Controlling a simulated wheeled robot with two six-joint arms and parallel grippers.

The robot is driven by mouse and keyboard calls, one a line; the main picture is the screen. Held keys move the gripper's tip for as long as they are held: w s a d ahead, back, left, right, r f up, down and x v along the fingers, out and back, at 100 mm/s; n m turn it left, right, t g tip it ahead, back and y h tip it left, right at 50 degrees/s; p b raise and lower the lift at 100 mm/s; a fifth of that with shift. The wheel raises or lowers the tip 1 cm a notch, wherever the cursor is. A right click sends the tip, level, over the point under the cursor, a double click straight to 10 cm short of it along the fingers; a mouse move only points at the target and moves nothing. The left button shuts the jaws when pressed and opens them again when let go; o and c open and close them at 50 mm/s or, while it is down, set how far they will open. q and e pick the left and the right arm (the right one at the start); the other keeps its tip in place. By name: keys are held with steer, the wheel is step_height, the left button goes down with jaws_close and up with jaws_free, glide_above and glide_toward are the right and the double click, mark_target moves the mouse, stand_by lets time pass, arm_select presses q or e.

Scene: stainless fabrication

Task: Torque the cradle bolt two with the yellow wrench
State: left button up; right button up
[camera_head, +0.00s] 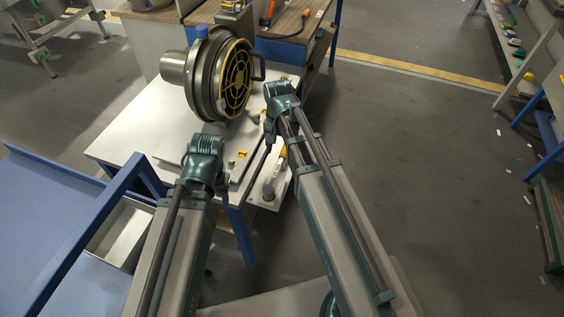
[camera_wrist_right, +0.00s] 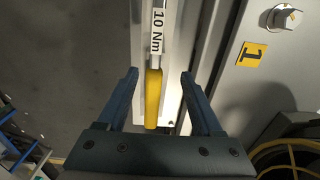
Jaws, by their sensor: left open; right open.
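In the right wrist view a wrench with a yellow handle (camera_wrist_right: 153,98) and a shaft marked "10 Nm" (camera_wrist_right: 158,30) lies along a light strip. My right gripper (camera_wrist_right: 158,78) is open, with a finger on each side of the handle and gaps showing. In the head view a bit of yellow handle (camera_head: 283,152) shows beside my right gripper (camera_head: 268,136). A hex bolt (camera_wrist_right: 285,17) stands by a yellow label "1" (camera_wrist_right: 252,53). I cannot make out which bolt is number two. My left gripper (camera_head: 223,190) is open and appears empty, at the table's near edge.
A metal cylinder with a yellow grille (camera_head: 236,78) stands on the white table (camera_head: 125,140). A blue frame (camera_head: 95,215) and a pale bin (camera_head: 122,232) are at left. A workbench with tools (camera_head: 285,30) is behind.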

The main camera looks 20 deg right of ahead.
mark_target(282, 156)
steer(key=shift+f, duration=0.1)
steer(key=f+b, duration=0.2)
steer(key=d+f+b, duration=0.1)
steer(key=f+b, duration=0.2)
steer(key=shift+w, duration=0.1)
jaws_close()
stand_by(0.3)
